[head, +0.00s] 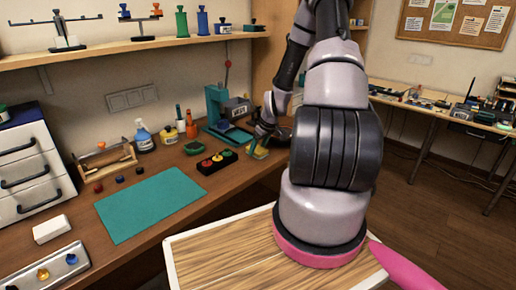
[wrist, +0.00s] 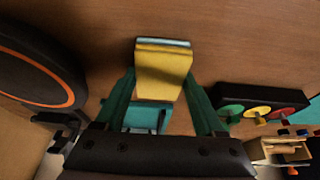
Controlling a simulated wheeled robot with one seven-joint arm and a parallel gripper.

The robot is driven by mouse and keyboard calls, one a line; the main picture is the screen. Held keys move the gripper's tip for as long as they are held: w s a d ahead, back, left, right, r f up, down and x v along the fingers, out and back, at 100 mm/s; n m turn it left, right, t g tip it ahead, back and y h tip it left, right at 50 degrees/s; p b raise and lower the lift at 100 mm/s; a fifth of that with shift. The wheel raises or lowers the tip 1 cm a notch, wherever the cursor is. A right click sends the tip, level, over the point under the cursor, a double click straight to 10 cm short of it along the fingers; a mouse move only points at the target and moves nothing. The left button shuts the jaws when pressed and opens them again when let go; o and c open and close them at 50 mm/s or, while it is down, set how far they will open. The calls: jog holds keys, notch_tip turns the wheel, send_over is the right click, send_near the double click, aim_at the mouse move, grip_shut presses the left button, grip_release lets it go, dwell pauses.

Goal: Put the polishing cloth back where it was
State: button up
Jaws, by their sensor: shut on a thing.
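The polishing cloth looks like a folded yellow piece with a pale blue edge (wrist: 164,72), seen between the fingers in the wrist view. It also shows as a small yellow patch in the head view (head: 260,152), low over the wooden bench. My gripper (wrist: 160,78) is shut on it, with one green finger on each side. In the head view my gripper (head: 259,139) is at the bench's right part, partly hidden by my own arm. I cannot tell whether the cloth touches the bench.
A black block with green, yellow and red knobs (head: 217,162) lies close by, left of my gripper. A teal machine (head: 217,103) stands behind. A black disc with an orange ring (wrist: 40,72) is near in the wrist view. The teal mat (head: 150,205) is clear.

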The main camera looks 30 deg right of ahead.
jog(key=o, duration=1.3)
jog(key=shift+f, duration=0.1)
jog(key=s+a+r+m+h, duration=0.15)
jog(key=s+r, duration=0.25)
jog(key=r, duration=0.8)
jog(key=s+a+r, duration=0.2)
jog(key=s+r, duration=0.1)
jog(key=r, duration=0.8)
jog(key=s+a+r+m+t+y, duration=0.1)
jog(key=s+a+r+m, duration=0.2)
jog(key=s+a+r, duration=0.3)
jog(key=s+a+r+m+t+y, duration=0.1)
jog(key=s+a+r+m, duration=0.2)
jog(key=s+r, duration=1)
jog(key=a+r, duration=0.1)
jog(key=a, duration=0.2)
jog(key=shift+s+a+r+m+t, duration=0.15)
jog(key=shift+s+r+m+t, duration=0.1)
jog(key=shift+m+t, duration=0.1)
